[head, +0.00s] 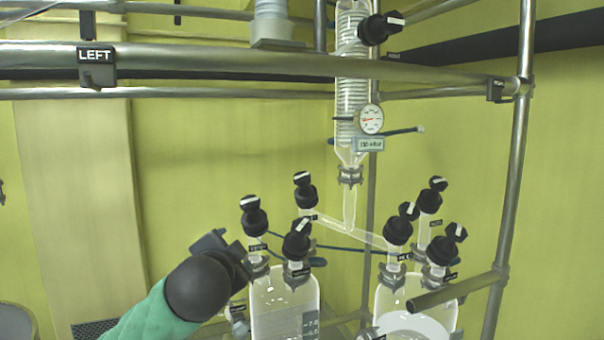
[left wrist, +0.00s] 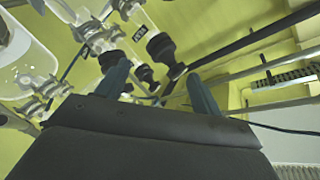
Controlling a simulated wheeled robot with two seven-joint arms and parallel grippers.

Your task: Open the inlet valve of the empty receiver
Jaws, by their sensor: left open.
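Two glass receivers stand at the bottom, a left receiver (head: 272,312) and a right receiver (head: 388,300). The right one shows a pale rounded surface inside; the left one looks clear with scale marks. I cannot tell for sure which is empty. A forked glass tube (head: 345,228) runs from the condenser towards both, with a black valve knob on the left branch (head: 306,192) and one on the right branch (head: 398,232). My left gripper (head: 228,250) is left of the left receiver's knobs. In the left wrist view its fingers (left wrist: 160,90) are apart and empty, with black knobs (left wrist: 160,46) beyond them.
More black knobs top the receivers, including one at the left (head: 254,218) close to my gripper. A metal frame bar (head: 250,64) crosses above, and an upright post (head: 512,180) stands at the right. A gauge (head: 370,120) hangs on the condenser (head: 349,90).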

